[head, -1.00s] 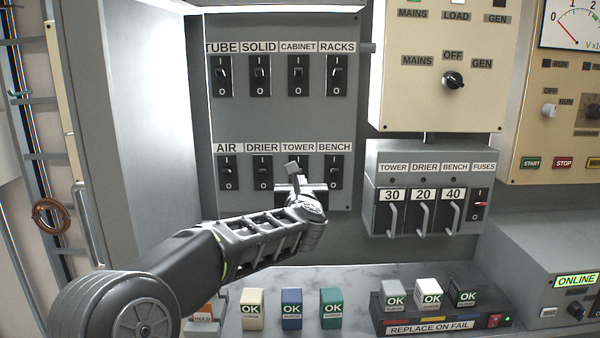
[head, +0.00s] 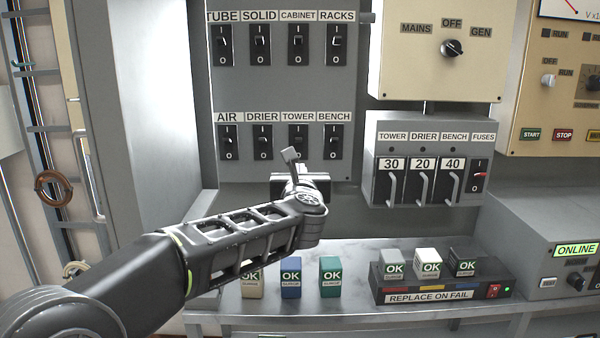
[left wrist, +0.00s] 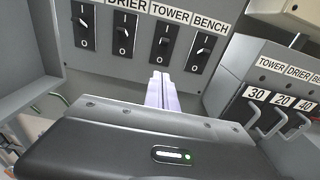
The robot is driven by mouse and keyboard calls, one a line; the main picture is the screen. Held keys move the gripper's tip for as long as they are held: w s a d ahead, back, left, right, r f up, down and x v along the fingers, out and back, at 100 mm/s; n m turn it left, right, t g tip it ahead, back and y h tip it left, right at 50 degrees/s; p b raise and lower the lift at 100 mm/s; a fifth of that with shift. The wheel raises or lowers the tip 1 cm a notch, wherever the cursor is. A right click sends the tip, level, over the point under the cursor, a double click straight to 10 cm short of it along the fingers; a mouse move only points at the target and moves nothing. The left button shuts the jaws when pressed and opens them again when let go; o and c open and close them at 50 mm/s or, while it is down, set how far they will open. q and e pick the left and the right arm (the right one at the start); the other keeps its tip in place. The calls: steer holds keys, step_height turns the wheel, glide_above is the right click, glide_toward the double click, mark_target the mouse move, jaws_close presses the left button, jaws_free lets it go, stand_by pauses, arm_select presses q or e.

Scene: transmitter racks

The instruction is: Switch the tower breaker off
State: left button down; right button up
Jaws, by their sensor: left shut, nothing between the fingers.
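The tower breaker (head: 298,142) is a black toggle switch under the label TOWER, in the lower row of the grey panel. It also shows in the left wrist view (left wrist: 164,42), with its O mark visible below the lever. Its lever position is too small to tell surely. My left gripper (head: 290,155) is shut and empty, just below and in front of this switch. In the left wrist view, its pale shut fingers (left wrist: 160,88) point up toward the switch, with a gap below it. My right gripper is not in view.
Drier (head: 263,142) and bench (head: 333,142) switches flank the tower switch closely. A fuse box (head: 425,157) with handles, one also labelled TOWER, juts out at right. An open cabinet door (head: 145,110) stands at left. Several OK blocks stand on the shelf below.

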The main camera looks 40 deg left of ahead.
arm_select(q)
steer(key=shift+r+v, duration=0.15)
steer(key=shift+v, duration=0.6)
steer(key=shift+r+v, duration=0.15)
steer(key=shift+v, duration=0.6)
